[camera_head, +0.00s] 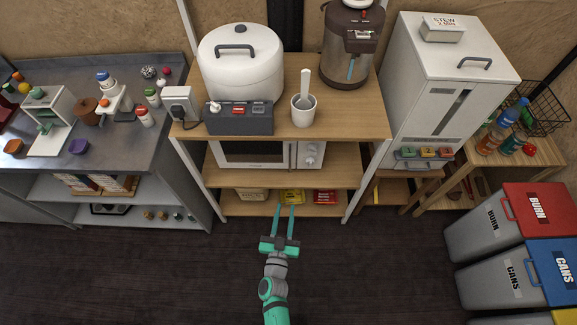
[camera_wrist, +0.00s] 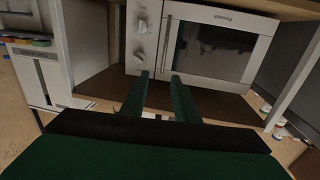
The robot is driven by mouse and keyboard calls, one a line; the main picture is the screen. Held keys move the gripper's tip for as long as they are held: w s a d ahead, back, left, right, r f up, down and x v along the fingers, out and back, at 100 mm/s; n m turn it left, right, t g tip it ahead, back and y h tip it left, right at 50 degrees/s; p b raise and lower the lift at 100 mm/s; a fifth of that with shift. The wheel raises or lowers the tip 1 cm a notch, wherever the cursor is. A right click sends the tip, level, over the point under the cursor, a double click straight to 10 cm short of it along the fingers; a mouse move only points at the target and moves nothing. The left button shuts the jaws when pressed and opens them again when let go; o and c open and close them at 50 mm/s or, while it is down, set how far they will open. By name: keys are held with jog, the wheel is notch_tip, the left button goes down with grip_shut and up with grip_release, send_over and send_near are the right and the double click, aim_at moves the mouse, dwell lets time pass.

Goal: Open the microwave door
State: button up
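The microwave (camera_head: 255,154) stands on the middle shelf, its upper part hidden by the board above. Its door (camera_head: 248,153) is shut, with the knob panel (camera_head: 310,155) to its right. The wrist view is turned upside down, so the door (camera_wrist: 220,45) shows right of the knobs (camera_wrist: 141,40). A pale upright handle (camera_wrist: 164,45) runs along the door's knob-side edge. My gripper (camera_head: 284,207) is open and empty, in front of the shelf unit and lower than the microwave in the head view. In the wrist view its fingertips (camera_wrist: 160,76) point towards the handle, apparently apart from it.
The shelf unit's side posts (camera_head: 365,170) flank the microwave. A rice cooker (camera_head: 240,65) and white cup (camera_head: 303,110) stand above it. Small packets (camera_head: 291,196) lie on the lower shelf. Bins (camera_head: 505,225) stand at right; the dark floor (camera_head: 150,270) is clear around my arm.

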jog(key=h, duration=0.1)
send_near(290, 161)
jog(key=shift+m, duration=0.3)
jog(key=w, duration=0.4)
jog(key=w+d, duration=0.1)
jog(key=w, duration=0.1)
jog(key=shift+w+f, duration=0.1)
jog(key=shift+w, duration=0.2)
jog(key=shift+w+d, duration=0.15)
jog(key=shift+w, duration=0.25)
jog(key=shift+w, duration=0.1)
grip_shut()
